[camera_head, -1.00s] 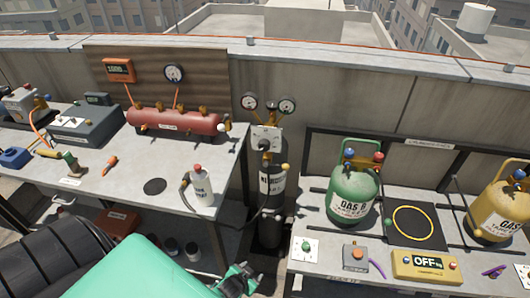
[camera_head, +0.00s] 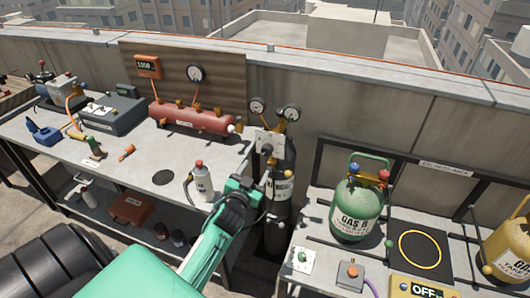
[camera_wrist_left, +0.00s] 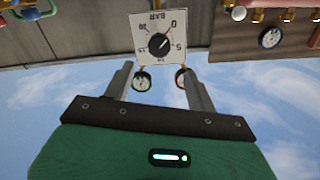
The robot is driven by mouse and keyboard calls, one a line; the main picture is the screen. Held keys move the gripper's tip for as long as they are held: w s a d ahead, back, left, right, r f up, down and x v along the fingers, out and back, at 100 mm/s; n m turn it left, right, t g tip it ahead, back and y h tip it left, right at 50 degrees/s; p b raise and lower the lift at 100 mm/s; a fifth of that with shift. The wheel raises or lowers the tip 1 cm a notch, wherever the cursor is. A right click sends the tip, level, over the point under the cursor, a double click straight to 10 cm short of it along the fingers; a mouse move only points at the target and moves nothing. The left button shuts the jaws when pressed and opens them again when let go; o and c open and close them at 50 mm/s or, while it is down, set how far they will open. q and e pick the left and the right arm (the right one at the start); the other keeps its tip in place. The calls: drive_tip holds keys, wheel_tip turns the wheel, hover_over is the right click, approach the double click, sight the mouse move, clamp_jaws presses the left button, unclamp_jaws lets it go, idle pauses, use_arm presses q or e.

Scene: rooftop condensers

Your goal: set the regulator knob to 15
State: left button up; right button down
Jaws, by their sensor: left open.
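The regulator plate (camera_head: 262,137) is a pale square on the black nitrogen cylinder (camera_head: 279,215), below two gauges. Its dark round regulator knob (camera_head: 267,150) sits at the plate's lower part. In the left wrist view the white plate (camera_wrist_left: 137,37) carries a scale marked BAR, with 0, 5, 15 and 20 legible. There the black knob (camera_wrist_left: 158,43) has a light pointer mark that appears turned toward 0. My left gripper (camera_head: 262,181) is open and empty, just below and in front of the plate. Its fingers (camera_wrist_left: 157,69) point at the knob without touching it. My right gripper is not shown.
A white spray bottle (camera_head: 202,182) stands at the left bench's edge, close to my left arm. The red manifold (camera_head: 190,118) lies behind it. The green gas cylinder (camera_head: 355,210) stands on the right bench. Gauges (camera_head: 257,106) sit above the plate.

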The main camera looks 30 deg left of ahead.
sight(266, 152)
use_arm(q)
drive_tip(key=p+x, duration=0.1)
drive_tip(key=x, duration=0.9)
drive_tip(key=shift+d+p, duration=0.15)
drive_tip(key=shift+p, duration=0.2)
drive_tip(key=c, duration=1)
